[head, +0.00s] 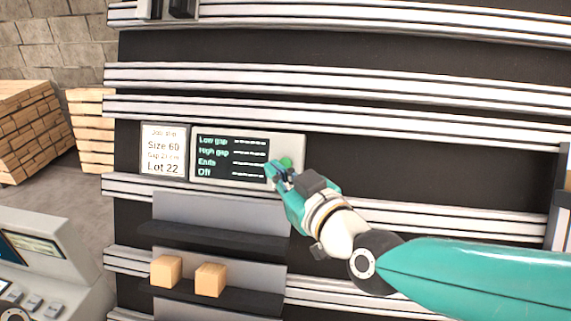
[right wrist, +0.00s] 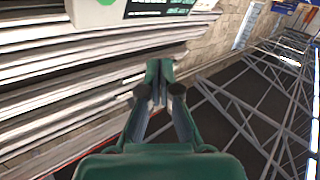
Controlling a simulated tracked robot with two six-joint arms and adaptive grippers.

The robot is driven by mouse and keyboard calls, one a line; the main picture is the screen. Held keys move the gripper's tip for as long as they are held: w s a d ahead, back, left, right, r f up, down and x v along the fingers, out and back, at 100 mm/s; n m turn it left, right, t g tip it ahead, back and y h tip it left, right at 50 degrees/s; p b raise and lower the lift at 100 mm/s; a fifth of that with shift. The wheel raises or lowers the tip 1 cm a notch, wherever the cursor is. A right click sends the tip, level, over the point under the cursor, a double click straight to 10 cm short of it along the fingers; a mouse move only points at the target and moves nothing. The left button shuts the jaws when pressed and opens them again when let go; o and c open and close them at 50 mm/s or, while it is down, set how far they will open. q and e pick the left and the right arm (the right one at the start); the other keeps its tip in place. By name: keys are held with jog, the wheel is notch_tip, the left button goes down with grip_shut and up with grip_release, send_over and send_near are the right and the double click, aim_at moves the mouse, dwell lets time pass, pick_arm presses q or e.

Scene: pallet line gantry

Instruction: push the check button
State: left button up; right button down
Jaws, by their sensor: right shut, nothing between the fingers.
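The check button looks to be the green round button (head: 286,162) on the right part of the grey display panel (head: 297,147). My right gripper (head: 273,171) is in front of the panel, just left of and below the button, and covers part of it. In the right wrist view the fingers (right wrist: 160,68) are shut with nothing between them. The button (right wrist: 106,2) shows there at the top edge, cut off, on the panel's pale face (right wrist: 88,14). I cannot tell whether the fingertips touch the panel. My left gripper is not in view.
A job slip (head: 164,150) hangs left of the panel. Below, a dark shelf (head: 225,293) holds two wooden blocks (head: 210,280). Pale horizontal rails (head: 420,90) cross the dark wall. A console (head: 40,260) stands at lower left, and stacked timber (head: 30,130) at far left.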

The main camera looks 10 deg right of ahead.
aim_at(285, 164)
jog(key=w+d+f+b, duration=0.3)
jog(key=w+f+b, duration=0.1)
jog(key=w+b, duration=0.3)
jog(key=shift+b, duration=0.6)
jog(key=shift+f, duration=0.15)
dwell(1.0)
jog(key=shift+w+d+b, duration=0.15)
jog(key=shift+w+b, duration=0.2)
jog(key=shift+b, duration=0.25)
